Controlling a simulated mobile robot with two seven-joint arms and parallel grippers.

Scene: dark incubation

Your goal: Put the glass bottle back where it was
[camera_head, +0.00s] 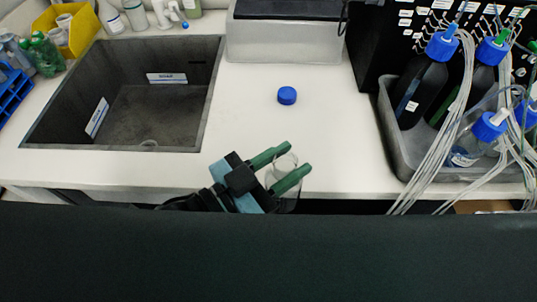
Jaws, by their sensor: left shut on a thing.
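My left gripper (296,158) reaches over the front edge of the counter, its two green fingers pointing right. It is shut on a clear glass bottle (284,205), whose open rim shows between the fingers. The bottle's lower part hangs in front of the counter edge and is partly hidden by the gripper and the dark foreground. A blue screw cap (287,95) lies alone on the white counter, behind the gripper. My right gripper is not in view.
A dark sink (150,120) is at the left. A grey tray (390,125) at the right holds blue-capped bottles (420,85) with trailing white tubes (455,120). A grey box (285,42) stands at the back. The white counter (335,110) is clear around the cap.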

